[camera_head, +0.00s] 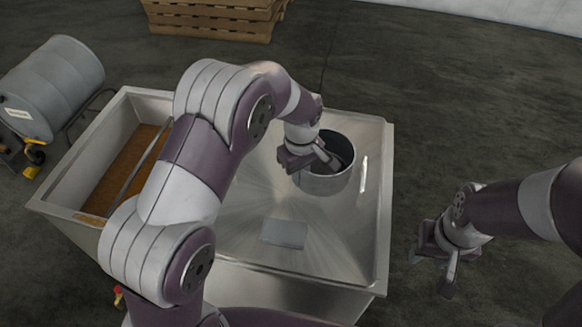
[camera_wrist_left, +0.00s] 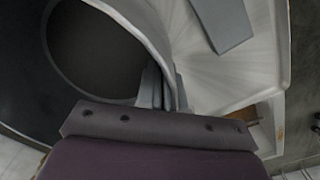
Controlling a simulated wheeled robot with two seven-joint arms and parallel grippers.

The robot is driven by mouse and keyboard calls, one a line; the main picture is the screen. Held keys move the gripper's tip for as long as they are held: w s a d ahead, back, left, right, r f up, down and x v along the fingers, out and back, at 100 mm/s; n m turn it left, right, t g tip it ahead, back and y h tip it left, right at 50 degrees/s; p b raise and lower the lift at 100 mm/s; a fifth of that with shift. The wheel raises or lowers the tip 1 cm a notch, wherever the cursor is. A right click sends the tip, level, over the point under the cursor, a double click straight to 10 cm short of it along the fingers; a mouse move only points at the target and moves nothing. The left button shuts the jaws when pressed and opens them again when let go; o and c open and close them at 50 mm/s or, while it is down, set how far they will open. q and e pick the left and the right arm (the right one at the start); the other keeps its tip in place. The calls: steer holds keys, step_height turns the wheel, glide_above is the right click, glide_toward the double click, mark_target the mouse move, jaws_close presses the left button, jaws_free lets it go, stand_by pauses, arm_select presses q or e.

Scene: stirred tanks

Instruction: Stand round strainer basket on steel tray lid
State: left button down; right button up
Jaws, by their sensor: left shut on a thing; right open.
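The round strainer basket (camera_head: 326,184) is a grey steel cylinder with an open top and a dark inside. It is upright over the right part of the steel tray lid (camera_head: 245,190); I cannot tell whether its bottom touches the lid. My left gripper (camera_head: 322,163) is shut on the basket's near-left wall at the rim and hides part of it. In the left wrist view the fingers (camera_wrist_left: 163,90) pinch the wall of the basket (camera_wrist_left: 130,20). My right gripper (camera_head: 446,268) is open and empty, to the right of the tank.
A flat grey plate (camera_head: 284,233) lies on the lid in front of the basket. An open tank part with brown contents (camera_head: 127,170) is at left. The floor at right is clear.

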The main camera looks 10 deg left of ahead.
arm_select(q)
glide_above(281, 186)
step_height(281, 186, down, 5)
steer(key=shift+r, duration=0.2)
steer(key=shift+f, duration=2)
steer(key=shift+b, duration=0.3)
steer(key=c, duration=1.3)
jaws_free()
steer(key=shift+f, duration=0.15)
steer(key=shift+o, duration=0.2)
step_height(281, 186, up, 13)
steer(key=p, duration=0.1)
steer(key=s+a+r+m+t, duration=0.1)
steer(key=s+m, duration=0.8)
steer(key=s, duration=1.2)
steer(key=shift+s+a+r, duration=0.2)
steer(key=shift+s+a, duration=0.1)
steer(key=shift+a, duration=0.45)
